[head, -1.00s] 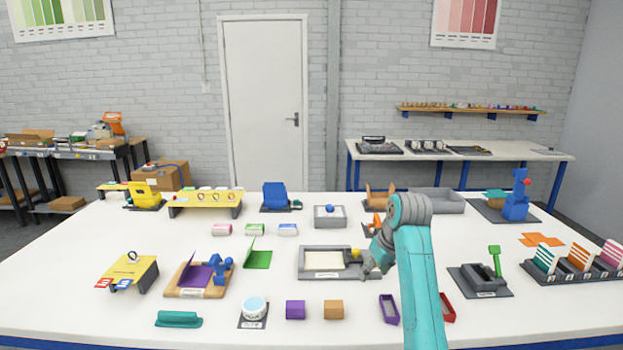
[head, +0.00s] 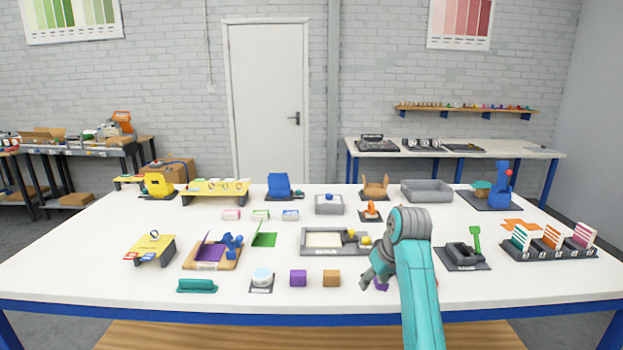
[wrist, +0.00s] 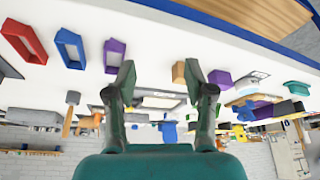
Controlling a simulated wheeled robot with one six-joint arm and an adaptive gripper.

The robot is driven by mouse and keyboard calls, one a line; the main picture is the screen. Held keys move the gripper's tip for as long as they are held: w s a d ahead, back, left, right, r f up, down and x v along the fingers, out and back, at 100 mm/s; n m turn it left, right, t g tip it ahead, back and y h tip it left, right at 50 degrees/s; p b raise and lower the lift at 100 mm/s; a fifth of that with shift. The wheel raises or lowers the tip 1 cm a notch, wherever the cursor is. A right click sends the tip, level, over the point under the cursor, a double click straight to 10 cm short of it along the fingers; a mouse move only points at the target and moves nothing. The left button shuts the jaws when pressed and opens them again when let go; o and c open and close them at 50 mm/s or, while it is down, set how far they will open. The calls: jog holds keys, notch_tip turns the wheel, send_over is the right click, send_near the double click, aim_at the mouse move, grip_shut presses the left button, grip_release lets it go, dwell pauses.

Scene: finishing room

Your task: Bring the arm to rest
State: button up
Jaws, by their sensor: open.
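My teal arm rises from the bottom of the head view, and my grey gripper (head: 372,277) is above the front part of the white table (head: 100,285), right of the orange-brown block (head: 331,278). In the wrist view my gripper (wrist: 158,82) has its two fingers spread wide with nothing between them. That view is upside down, with the table edge at the top. A purple tray (wrist: 114,55), a blue tray (wrist: 69,48) and a red tray (wrist: 24,41) lie to one side of the fingers. In the head view my arm hides most of these trays.
A grey tray with yellow pieces (head: 335,241) lies behind my gripper. A purple block (head: 298,278) and a teal handle piece (head: 197,286) are along the front. A dark holder with a green lever (head: 463,256) and a card rack (head: 548,250) stand to the right.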

jog(key=s+f+m+t, duration=0.1)
jog(key=s+f, duration=0.3)
jog(key=f, duration=0.7)
jog(key=s+f+m+t, duration=0.1)
jog(key=s+f, duration=0.4)
jog(key=f, duration=0.5)
jog(key=s+d+f+m+t+h, duration=0.1)
jog(key=s+f+t, duration=0.1)
jog(key=s+f, duration=0.6)
jog(key=s+f+t, duration=0.1)
jog(key=s+f, duration=0.2)
jog(key=s, duration=0.8)
jog(key=s+d+r+t, duration=0.1)
jog(key=s+r+t, duration=0.2)
jog(key=s, duration=1.6)
jog(key=s+r+m+t, duration=0.1)
jog(key=s+r+t, duration=0.1)
jog(key=s+r, duration=1.4)
jog(key=shift+d+h, duration=0.2)
jog(key=shift+h, duration=0.2)
jog(key=shift+o, duration=0.3)
jog(key=shift+a+r, duration=0.1)
